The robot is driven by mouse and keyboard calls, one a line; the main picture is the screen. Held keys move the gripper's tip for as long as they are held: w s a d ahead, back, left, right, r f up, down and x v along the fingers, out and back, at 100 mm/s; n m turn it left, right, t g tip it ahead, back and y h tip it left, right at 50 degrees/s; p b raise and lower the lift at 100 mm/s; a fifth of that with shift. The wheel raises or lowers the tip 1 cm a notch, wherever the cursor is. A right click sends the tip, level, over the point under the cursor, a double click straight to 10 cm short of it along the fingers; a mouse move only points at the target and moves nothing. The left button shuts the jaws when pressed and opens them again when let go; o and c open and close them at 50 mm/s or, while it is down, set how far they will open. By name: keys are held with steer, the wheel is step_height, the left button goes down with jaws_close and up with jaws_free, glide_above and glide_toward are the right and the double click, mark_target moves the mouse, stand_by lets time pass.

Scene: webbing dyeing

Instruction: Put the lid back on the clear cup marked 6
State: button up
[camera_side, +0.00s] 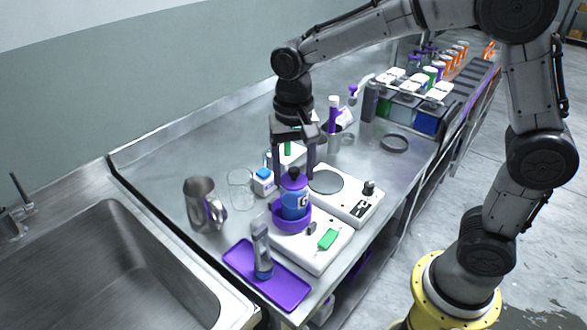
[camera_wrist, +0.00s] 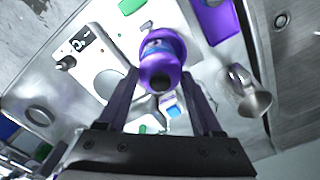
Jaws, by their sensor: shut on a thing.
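The clear cup (camera_side: 294,206) holds blue liquid and bears a black-and-white label whose figure is too small to read. It stands upright in a purple ring-shaped holder (camera_side: 278,217) on a white device. The purple lid (camera_side: 294,178) is at the cup's mouth; I cannot tell whether it is fully seated. My gripper (camera_side: 295,172) points down from above, with its fingers on either side of the lid, shut on it. In the wrist view the lid (camera_wrist: 160,70) sits between the fingertips (camera_wrist: 161,77) and hides most of the cup.
A purple tray (camera_side: 287,292) with an upright grey-and-blue bottle (camera_side: 262,250) lies in front. A steel pitcher (camera_side: 200,200), glass beaker (camera_side: 241,188) and blue-capped bottle (camera_side: 263,181) stand left. A white device with a grey disc (camera_side: 326,182) stands close behind. The sink (camera_side: 110,265) is at left.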

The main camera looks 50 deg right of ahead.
steer(key=o, duration=1.4)
steer(key=shift+r, duration=3.5)
jaws_close()
steer(key=shift+f, duration=0.35)
